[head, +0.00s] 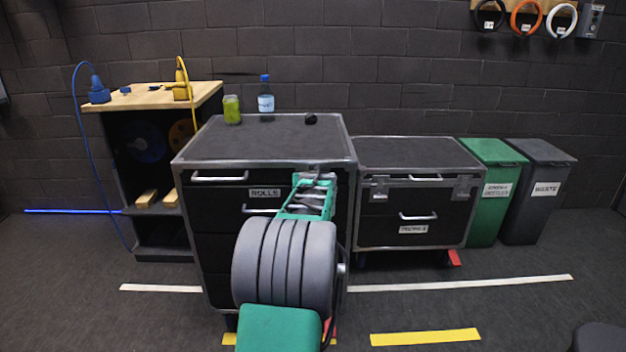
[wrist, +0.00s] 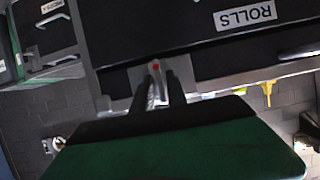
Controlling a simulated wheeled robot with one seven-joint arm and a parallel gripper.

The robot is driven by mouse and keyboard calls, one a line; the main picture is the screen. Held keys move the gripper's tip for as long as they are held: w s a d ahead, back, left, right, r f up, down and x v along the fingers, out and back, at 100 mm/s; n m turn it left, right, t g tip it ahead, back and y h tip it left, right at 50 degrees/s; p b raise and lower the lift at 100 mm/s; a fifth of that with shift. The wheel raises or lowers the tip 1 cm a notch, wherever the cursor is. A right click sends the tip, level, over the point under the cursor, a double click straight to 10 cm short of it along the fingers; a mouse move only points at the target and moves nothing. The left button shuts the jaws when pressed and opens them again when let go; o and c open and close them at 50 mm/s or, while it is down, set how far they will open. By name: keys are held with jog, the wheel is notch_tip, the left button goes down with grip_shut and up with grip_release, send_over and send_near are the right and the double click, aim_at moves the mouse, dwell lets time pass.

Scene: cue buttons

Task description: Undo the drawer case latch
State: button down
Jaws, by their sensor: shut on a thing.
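The black drawer case (head: 225,222) with metal edges and a "ROLLS" label stands in the middle of the head view. It also fills the top of the wrist view (wrist: 130,35), which is upside down. Its latch (wrist: 154,68), a small metal plate with a red dot, sits at the case's edge. My gripper (head: 316,180) is at the upper right of the case front. In the wrist view my gripper (wrist: 158,85) has its dark fingers close together on the latch part. My arm hides the lower right drawers, and the fingers hide much of the latch.
A green can (head: 232,110), a bottle (head: 266,98) and a small dark object (head: 311,119) stand on the case top. A lower latched case (head: 385,225) and two bins (head: 490,205) are at right. A wooden-topped shelf (head: 150,97) is at left. Open floor lies in front.

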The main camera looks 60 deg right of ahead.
jog(key=c, duration=1.6)
grip_release()
jog(key=shift+o, duration=0.2)
jog(key=v, duration=0.7)
jog(key=shift+s+a+r, duration=0.15)
jog(key=shift+s+a, duration=0.05)
jog(key=shift+a, duration=0.15)
jog(key=shift+p, duration=0.3)
